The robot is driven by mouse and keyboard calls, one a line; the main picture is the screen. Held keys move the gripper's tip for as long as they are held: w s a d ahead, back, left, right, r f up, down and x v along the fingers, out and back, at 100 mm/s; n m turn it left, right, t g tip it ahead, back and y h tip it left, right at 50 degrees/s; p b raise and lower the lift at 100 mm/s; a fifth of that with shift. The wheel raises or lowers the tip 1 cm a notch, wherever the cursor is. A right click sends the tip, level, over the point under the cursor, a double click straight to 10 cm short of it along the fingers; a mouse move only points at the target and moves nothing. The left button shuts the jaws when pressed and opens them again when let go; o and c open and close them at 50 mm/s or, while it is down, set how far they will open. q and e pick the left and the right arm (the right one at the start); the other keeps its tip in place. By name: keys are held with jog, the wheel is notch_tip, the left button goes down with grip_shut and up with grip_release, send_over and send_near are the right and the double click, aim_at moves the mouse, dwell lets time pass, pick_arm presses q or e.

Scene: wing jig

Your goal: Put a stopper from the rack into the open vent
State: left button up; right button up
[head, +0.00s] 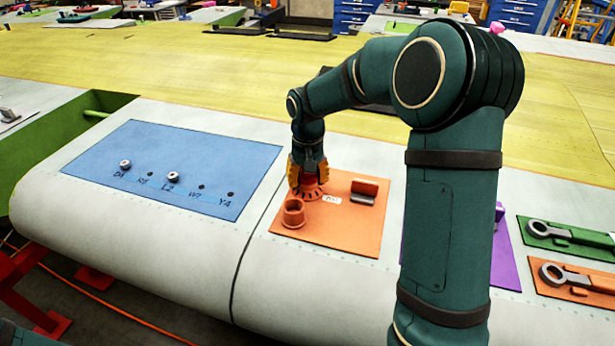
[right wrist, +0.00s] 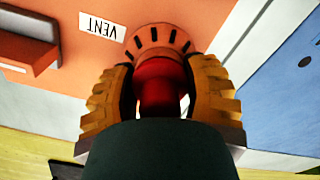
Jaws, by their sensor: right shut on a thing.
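My right gripper (head: 308,172) is over the orange panel (head: 345,235), with its fingers pointing down. In the right wrist view its two yellow ribbed fingers (right wrist: 160,95) are shut on a red stopper (right wrist: 160,82). The stopper's far end meets or overlaps the slotted orange vent ring (right wrist: 162,38). I cannot make out a rack of stoppers. My left gripper is not in view.
An orange block with a dark front (head: 367,190) is to the right. A blue panel (head: 190,160) with round knobs is left. Green (head: 565,236) and orange (head: 575,280) tool holders lie far right.

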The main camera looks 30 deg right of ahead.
jog(key=o, duration=1.2)
jog(key=shift+r, duration=0.15)
notch_tip(320, 180, up, 12)
jog(key=shift+f, duration=0.1)
